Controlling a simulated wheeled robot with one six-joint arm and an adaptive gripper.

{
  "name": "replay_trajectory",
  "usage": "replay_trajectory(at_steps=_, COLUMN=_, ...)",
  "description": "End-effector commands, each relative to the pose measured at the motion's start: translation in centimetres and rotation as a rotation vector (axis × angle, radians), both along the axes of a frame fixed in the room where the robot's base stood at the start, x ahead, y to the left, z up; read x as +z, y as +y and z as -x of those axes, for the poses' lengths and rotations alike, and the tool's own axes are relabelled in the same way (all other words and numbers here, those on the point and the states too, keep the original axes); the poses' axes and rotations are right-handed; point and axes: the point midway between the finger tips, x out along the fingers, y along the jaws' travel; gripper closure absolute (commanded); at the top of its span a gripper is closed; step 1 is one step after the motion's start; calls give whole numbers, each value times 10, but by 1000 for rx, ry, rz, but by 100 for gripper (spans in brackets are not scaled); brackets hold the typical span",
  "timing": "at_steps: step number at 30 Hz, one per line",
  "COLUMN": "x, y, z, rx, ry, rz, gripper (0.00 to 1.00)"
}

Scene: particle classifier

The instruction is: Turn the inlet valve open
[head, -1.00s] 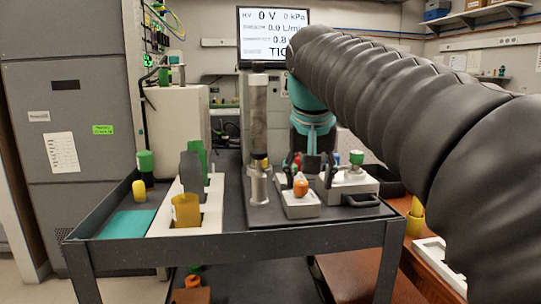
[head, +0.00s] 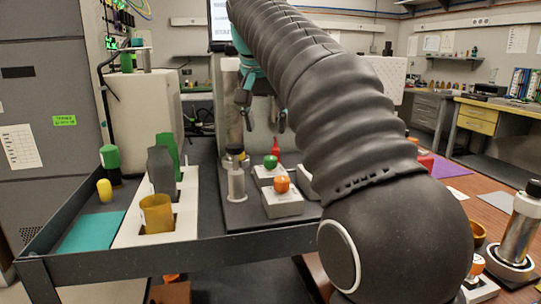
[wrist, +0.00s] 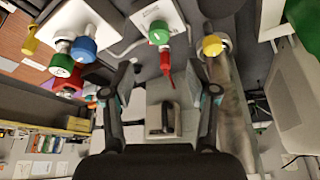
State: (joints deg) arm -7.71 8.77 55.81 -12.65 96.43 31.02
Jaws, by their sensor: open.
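No label marks which knob is the inlet valve. On the cart, an orange knob (head: 282,184) sits on a white block, with a green knob (head: 270,162) on a block behind it and a red handle (head: 276,146) beyond. The wrist view shows a green knob (wrist: 155,37), a red lever (wrist: 166,66), and a blue knob (wrist: 83,49) at left. My gripper (head: 265,118) is open and empty above the back of the cart, near the upright column. Its fingers also show apart in the wrist view (wrist: 165,80), with the red lever beyond the gap. My arm hides the cart's right part.
The upright column (head: 232,105) stands left of my gripper. A white holder (head: 130,238) with an amber cup (head: 156,213) is at the cart's left. A wooden table (head: 490,205) with a metal cylinder (head: 519,232) lies to the right.

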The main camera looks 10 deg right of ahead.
Motion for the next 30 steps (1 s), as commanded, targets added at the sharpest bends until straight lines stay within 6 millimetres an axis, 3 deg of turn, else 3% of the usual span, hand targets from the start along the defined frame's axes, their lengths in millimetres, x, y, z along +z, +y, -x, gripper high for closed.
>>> replay_trajectory(at_steps=9, x=-56, y=-12, z=-19, rx=-3, ry=3, rz=0, gripper=42)
replay_trajectory(at_steps=15, x=-80, y=-17, z=-29, rx=-4, ry=1, rz=-1, gripper=42)
replay_trajectory(at_steps=30, x=-91, y=-19, z=-33, rx=-3, ry=-1, rz=-1, gripper=45)
